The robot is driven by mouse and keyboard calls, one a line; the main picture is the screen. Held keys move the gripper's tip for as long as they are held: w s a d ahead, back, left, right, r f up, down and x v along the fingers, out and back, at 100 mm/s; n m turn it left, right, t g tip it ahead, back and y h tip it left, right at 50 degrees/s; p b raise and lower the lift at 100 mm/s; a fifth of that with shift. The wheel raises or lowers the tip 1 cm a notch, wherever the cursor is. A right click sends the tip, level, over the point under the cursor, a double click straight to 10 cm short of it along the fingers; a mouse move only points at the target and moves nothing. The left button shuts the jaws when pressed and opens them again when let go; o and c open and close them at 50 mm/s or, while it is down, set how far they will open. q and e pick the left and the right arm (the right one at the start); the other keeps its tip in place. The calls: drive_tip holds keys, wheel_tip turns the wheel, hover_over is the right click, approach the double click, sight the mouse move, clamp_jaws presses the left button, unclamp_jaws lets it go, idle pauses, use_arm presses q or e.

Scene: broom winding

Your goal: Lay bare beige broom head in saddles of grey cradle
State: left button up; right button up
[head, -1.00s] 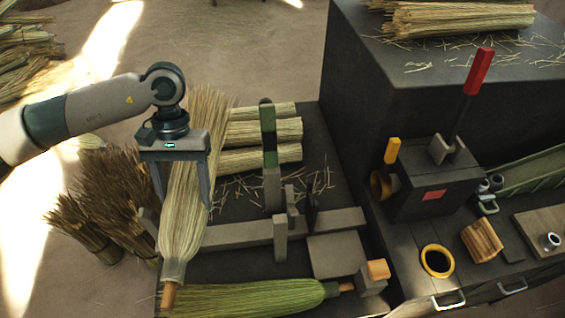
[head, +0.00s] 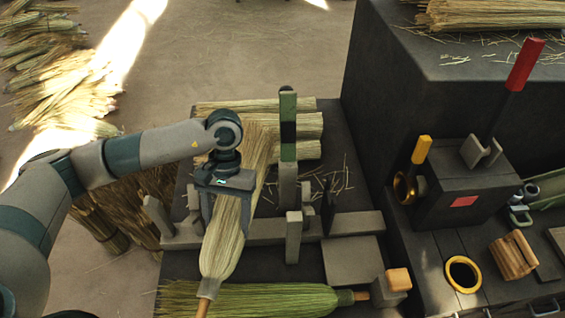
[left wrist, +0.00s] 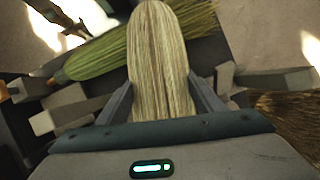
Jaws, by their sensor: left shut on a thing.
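The bare beige broom head (head: 226,238) hangs slantwise in my left gripper (head: 226,208), its bristles toward the back and its wooden stub toward the front. The gripper's fingers are shut around its middle; it also fills the middle of the left wrist view (left wrist: 161,65). The grey cradle (head: 262,230) is a long bar with short upright posts, lying under and to the right of the broom head. The broom head crosses above the cradle's left part; I cannot tell whether they touch. Part of the cradle is hidden behind it. My right gripper is not in view.
A green broom head (head: 255,299) lies in front of the cradle. Straw bundles (head: 305,127) lie behind it. A tall post with a green top (head: 288,140) stands near the middle. A dark bench (head: 465,200) with a red-handled lever (head: 525,65) is at the right.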

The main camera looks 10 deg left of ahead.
use_arm(q)
drive_tip(key=shift+x, duration=1.05)
drive_tip(key=shift+w, duration=0.15)
